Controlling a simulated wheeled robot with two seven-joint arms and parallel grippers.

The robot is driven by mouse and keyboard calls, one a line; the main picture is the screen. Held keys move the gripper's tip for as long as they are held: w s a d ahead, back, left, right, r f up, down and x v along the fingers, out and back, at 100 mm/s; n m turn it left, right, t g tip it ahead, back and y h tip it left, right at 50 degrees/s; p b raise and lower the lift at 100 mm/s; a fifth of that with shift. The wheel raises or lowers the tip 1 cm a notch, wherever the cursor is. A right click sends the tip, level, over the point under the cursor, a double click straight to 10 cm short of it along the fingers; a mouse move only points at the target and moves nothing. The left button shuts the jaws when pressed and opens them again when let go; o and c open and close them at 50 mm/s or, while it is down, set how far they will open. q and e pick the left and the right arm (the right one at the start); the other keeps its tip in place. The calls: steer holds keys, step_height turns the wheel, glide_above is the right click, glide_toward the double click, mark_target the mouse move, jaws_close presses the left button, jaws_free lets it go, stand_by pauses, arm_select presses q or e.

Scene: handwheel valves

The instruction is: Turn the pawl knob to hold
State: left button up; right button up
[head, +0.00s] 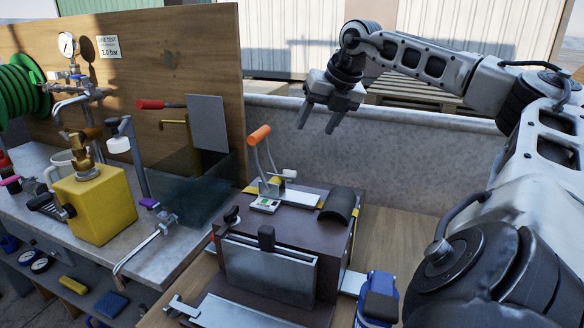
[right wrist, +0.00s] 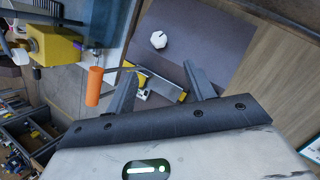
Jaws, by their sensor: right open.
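A dark brown box-shaped unit (head: 315,232) stands on the wooden bench. On its top are a lever with an orange handle (head: 259,135), a plate with yellow-and-black ends and a small pale gauge block (head: 265,205). A small white knob (head: 289,173) shows beside the lever; a white faceted knob (right wrist: 158,40) shows on the brown surface in the right wrist view. I cannot tell which knob is the pawl knob. My right gripper (head: 318,124) is open and empty, above and behind the unit, apart from it. My left gripper is not in view.
A black curved cover (head: 338,203) sits on the unit's right side. A blue can (head: 376,300) stands at its front right. A yellow valve block (head: 95,203) and pipes stand on the left bench. A grey wall (head: 420,150) runs behind.

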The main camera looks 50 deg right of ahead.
steer(key=p, duration=0.3)
glide_toward(291, 171)
steer(key=x, duration=0.8)
steer(key=shift+w+d+f, duration=0.15)
steer(key=shift+f, duration=0.05)
steer(key=shift+w+f, duration=0.25)
steer(key=shift+f, duration=0.3)
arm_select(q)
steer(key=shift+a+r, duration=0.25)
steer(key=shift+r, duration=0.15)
